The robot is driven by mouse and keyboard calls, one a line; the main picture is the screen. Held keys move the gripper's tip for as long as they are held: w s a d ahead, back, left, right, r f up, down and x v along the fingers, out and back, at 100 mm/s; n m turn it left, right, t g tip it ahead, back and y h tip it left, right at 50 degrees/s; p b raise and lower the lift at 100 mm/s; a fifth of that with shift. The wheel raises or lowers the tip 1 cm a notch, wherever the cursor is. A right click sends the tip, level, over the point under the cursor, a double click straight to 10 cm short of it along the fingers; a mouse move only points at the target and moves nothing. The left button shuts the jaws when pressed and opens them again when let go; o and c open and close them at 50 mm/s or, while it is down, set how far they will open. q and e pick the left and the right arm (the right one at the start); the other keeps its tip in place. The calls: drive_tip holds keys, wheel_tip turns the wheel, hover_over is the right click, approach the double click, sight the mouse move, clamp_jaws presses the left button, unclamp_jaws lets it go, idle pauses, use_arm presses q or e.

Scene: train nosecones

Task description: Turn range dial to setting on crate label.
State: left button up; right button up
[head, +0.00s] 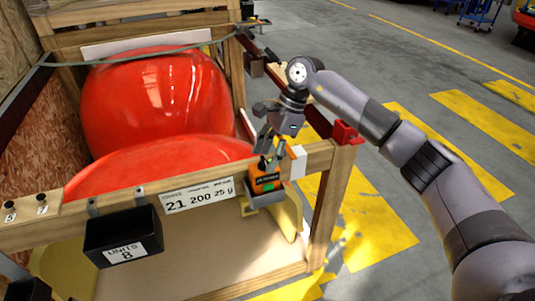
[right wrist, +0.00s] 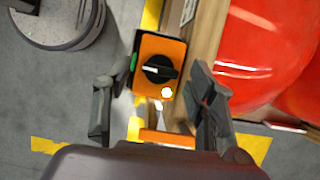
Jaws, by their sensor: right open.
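An orange and black box (head: 265,180) with a small green patch sits on a grey holder at the crate's front rail. In the right wrist view the box's orange face carries a black rotary dial (right wrist: 160,69) with a pale pointer mark; the dial settings are too small to read. The white crate label (head: 200,196) reads "21 200 25 g" in its large print; its small top line is unclear. My right gripper (head: 267,150) is just above the box. My left gripper is not in view.
Large red nosecones (head: 155,105) fill the wooden crate (head: 240,290). A black bin (head: 122,238) marked "UNITS 8" hangs on its front rail, left of the label. A red bracket (head: 344,133) sits at the right corner post. Striped floor (head: 450,200) lies open at right.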

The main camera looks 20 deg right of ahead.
drive_tip(key=v, duration=1.2)
drive_tip(key=shift+f, duration=0.1)
